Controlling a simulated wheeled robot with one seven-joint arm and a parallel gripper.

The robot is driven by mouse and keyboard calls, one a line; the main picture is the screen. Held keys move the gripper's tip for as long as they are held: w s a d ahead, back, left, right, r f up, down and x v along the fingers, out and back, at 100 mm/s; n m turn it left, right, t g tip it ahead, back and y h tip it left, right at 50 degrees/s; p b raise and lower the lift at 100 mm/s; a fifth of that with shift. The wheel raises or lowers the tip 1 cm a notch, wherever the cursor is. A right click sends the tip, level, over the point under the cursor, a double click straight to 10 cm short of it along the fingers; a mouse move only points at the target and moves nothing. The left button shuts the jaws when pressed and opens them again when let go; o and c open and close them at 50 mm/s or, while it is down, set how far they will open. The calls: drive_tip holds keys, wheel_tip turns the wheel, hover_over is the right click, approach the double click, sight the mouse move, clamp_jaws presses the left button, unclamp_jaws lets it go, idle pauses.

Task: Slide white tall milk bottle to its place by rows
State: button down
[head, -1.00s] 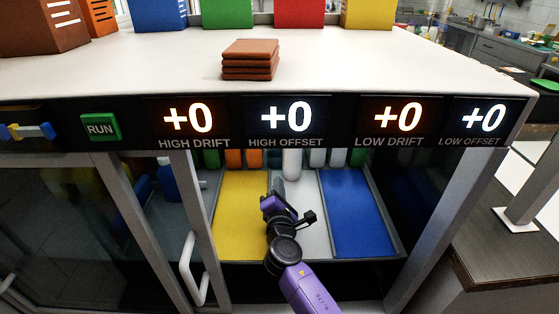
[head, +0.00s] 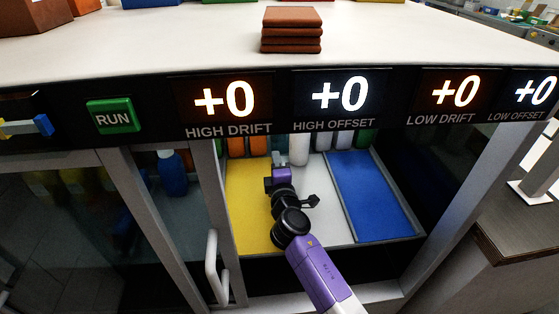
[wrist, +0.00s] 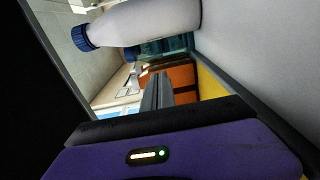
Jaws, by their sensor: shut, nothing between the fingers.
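The white tall milk bottle (head: 299,150) stands upright at the back of the white middle lane (head: 328,215). In the wrist view the bottle (wrist: 150,22) appears on its side, with a blue cap, because the camera is turned. My gripper (head: 277,160) reaches into the cabinet, just left of the bottle and near the border of the yellow lane (head: 245,205). In the wrist view its fingers (wrist: 157,92) are shut with nothing between them. A gap shows between the fingers and the bottle. The bottle's base is hidden in the wrist view.
Orange bottles (head: 236,147) stand at the back of the yellow lane. The blue lane (head: 372,195) lies to the right, with pale and green bottles at its back. Raised dividers separate the lanes. The cabinet's top panel overhangs, and a door handle (head: 216,268) stands at the left.

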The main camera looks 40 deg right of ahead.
sight(292, 146)
drive_tip(key=x, duration=0.7)
drive_tip(key=shift+w+b, duration=0.15)
drive_tip(key=shift+b, duration=0.25)
drive_tip(key=shift+s+d+r+p, duration=0.2)
drive_tip(key=shift+s+d+p, duration=0.55)
drive_tip(key=shift+s, duration=0.3)
drive_tip(key=shift+s+d+f, duration=0.15)
drive_tip(key=shift+s+d, duration=0.35)
drive_tip(key=shift+s, duration=0.1)
drive_tip(key=shift+s+d+p, duration=0.5)
drive_tip(key=shift+s+d, duration=0.15)
drive_tip(key=shift+s, duration=0.2)
drive_tip(key=shift+w, duration=0.1)
